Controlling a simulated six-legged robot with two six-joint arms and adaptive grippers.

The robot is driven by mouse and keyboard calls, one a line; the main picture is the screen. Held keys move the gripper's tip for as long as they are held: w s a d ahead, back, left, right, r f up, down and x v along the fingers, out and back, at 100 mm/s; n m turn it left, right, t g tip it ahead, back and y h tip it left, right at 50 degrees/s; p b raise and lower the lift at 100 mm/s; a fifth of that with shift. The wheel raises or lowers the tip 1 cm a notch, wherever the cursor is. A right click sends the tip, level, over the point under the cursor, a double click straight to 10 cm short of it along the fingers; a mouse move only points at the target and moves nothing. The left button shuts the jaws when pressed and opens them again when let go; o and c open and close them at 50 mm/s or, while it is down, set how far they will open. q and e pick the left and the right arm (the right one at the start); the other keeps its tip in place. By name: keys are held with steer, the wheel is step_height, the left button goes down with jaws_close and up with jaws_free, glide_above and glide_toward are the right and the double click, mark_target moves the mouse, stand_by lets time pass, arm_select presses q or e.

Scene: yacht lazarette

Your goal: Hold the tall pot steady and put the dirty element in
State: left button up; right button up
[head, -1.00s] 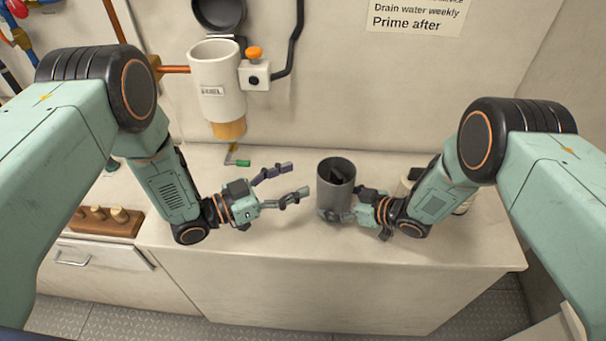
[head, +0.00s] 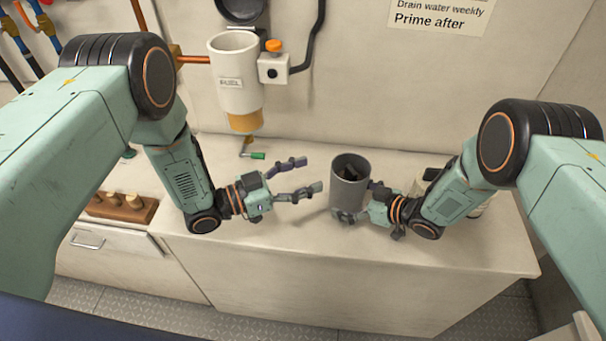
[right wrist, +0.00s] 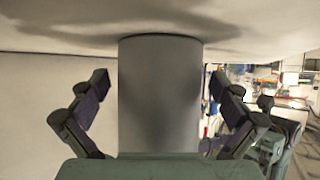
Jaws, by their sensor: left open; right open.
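The tall grey pot (head: 347,196) stands upright on the counter, and it fills the middle of the right wrist view (right wrist: 158,95). A dark object (head: 351,173), perhaps the dirty element, shows inside its mouth, mostly hidden by the wall. My right gripper (head: 357,203) is open around the pot from the right; in the right wrist view its fingers stand on both sides with gaps to the wall. My left gripper (head: 309,175) is open and empty, left of the pot, its fingers pointing towards it.
A white labelled filter housing (head: 232,62) with an amber bowl and green-handled drain (head: 257,156) hangs on the wall. A pale container (head: 425,182) stands partly hidden behind my right arm. A wooden block with pegs (head: 120,208) is at left. The counter's front middle is clear.

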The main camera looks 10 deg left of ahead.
steer(key=v, duration=1.2)
steer(key=shift+a, duration=0.1)
steer(key=x, duration=1.1)
steer(key=shift+w+f, duration=0.1)
steer(key=shift+w+a+f, duration=0.15)
steer(key=shift+w+a, duration=0.05)
steer(key=shift+a, duration=0.1)
steer(key=shift+d, duration=0.1)
arm_select(q)
steer(key=x, duration=0.3)
steer(key=shift+w+d, duration=0.15)
steer(key=shift+d, duration=0.1)
steer(key=shift+a, duration=0.15)
